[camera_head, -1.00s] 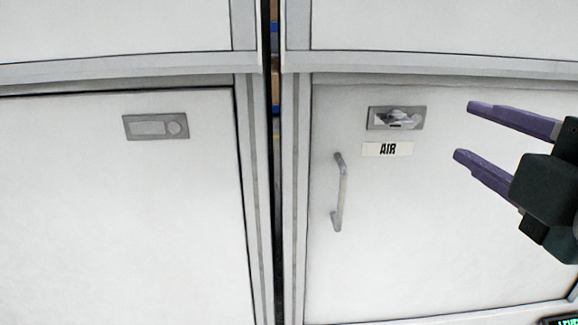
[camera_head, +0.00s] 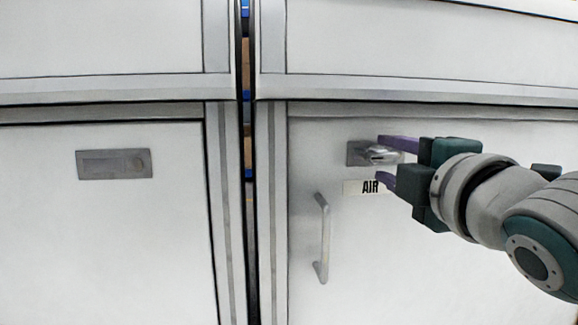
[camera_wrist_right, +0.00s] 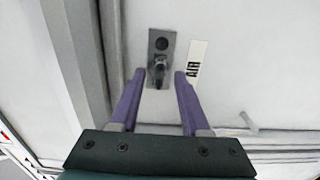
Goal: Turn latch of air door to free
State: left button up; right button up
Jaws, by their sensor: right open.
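The air door (camera_head: 420,275) is the white panel on the right, closed, with an AIR label (camera_head: 368,187) and a vertical handle (camera_head: 322,238). In the right wrist view the latch (camera_wrist_right: 158,68) lies between and just beyond the purple fingertips. My right gripper (camera_head: 383,160) is open, with its fingers pointing at the latch, one above and one below it in the head view. Contact cannot be told. My left gripper is not in view.
A second white door (camera_head: 100,255) with a grey plate (camera_head: 114,164) is on the left. A narrow dark gap (camera_head: 248,200) separates the two cabinets. The handle stands out from the air door, left of and below my right gripper.

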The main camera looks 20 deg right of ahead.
jog(key=shift+w, duration=0.3)
grip_shut()
dwell(0.5)
